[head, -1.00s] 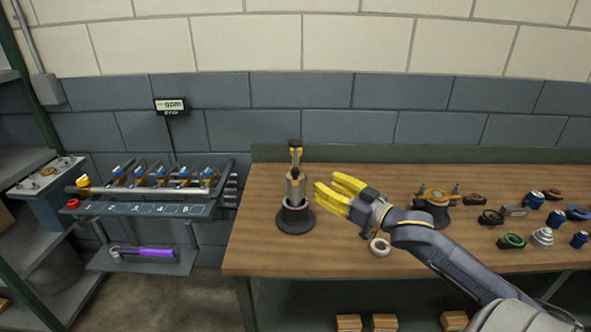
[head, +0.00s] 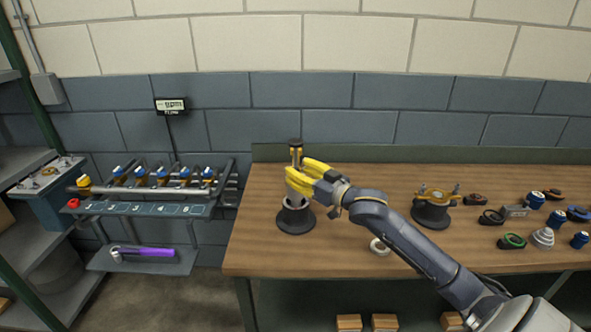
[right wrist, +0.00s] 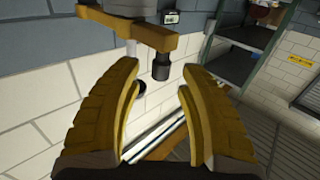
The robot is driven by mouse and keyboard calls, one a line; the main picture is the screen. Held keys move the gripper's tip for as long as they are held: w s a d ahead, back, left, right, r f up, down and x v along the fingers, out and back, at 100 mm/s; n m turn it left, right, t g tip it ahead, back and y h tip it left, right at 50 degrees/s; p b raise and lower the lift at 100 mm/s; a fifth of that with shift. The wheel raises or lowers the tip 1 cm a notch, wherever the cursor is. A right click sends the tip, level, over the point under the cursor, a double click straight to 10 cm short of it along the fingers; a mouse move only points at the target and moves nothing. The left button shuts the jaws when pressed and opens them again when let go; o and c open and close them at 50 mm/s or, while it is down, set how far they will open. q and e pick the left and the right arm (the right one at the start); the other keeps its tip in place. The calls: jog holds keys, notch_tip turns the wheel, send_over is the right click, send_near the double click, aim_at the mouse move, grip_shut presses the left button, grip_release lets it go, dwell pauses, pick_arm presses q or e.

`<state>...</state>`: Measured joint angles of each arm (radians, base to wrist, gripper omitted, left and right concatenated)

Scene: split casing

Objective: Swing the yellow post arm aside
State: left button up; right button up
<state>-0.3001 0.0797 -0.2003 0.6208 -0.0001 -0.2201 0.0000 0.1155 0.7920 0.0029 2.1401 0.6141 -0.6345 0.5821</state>
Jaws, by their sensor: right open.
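The post fixture (head: 296,218) stands on the left part of the bench, with a dark round base and a grey body. The yellow post arm (head: 296,156) is at its top, under a dark cap, and its lower part is hidden behind my gripper. In the right wrist view the yellow arm (right wrist: 125,28) crosses the top, with a black knob (right wrist: 160,68) hanging from its end. My right gripper (head: 297,172) is open at the post, just below the cap. In the right wrist view the knob shows between the fingertips; I cannot tell whether they touch it. My left gripper is not in view.
A second dark base with a yellow clamp top (head: 434,205) stands right of the post. A white ring (head: 379,247) lies in front of my arm. Several small parts lie at the bench's right. A valve rack (head: 150,190) stands left of the bench.

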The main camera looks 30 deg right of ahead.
jog(key=shift+x, duration=0.8)
grip_shut()
